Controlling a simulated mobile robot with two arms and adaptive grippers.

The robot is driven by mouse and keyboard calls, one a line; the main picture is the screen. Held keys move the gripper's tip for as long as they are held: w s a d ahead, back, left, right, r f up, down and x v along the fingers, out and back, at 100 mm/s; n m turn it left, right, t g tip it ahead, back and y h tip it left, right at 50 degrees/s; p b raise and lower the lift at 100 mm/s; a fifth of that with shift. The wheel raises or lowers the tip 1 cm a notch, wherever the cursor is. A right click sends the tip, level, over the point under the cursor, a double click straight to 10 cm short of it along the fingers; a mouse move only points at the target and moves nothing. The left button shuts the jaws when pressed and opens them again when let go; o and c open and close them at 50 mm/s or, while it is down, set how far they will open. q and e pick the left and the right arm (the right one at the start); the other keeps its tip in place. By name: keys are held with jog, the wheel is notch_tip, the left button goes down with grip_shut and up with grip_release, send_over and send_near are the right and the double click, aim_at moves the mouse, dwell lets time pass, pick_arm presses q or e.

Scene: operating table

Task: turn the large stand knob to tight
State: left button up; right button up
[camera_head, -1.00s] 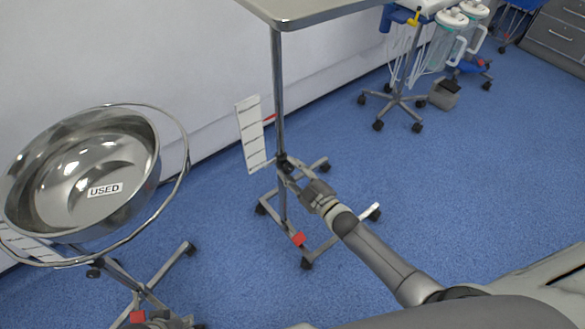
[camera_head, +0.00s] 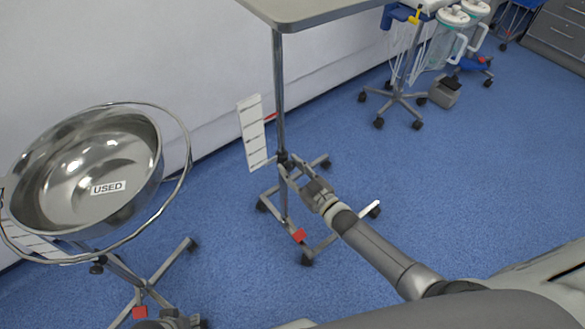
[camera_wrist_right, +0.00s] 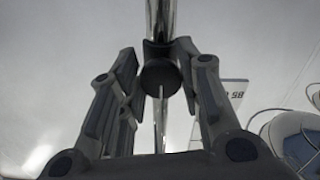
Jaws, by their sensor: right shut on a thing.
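The large stand is a grey tray table (camera_head: 312,8) on a steel pole (camera_head: 279,90) with a wheeled base. Its dark round knob (camera_wrist_right: 160,78) sits on a collar on the pole in the right wrist view. In the head view the knob area (camera_head: 284,160) is low on the pole and partly hidden by my gripper. My right gripper (camera_head: 291,167) reaches it from the lower right and is shut on the knob. In the wrist view its fingers (camera_wrist_right: 160,82) are on either side of the knob. A dark gripper part (camera_head: 168,320) at the bottom left looks like my left gripper, mostly cut off.
A white marked card (camera_head: 252,131) stands beside the pole. A steel basin (camera_head: 90,165) labelled USED sits in a ring stand at left. A wheeled stand with canisters (camera_head: 440,45) is at the back right. Blue floor (camera_head: 470,180) is clear at right.

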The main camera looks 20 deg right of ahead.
jog(key=o, duration=1)
jog(key=v, duration=1.2)
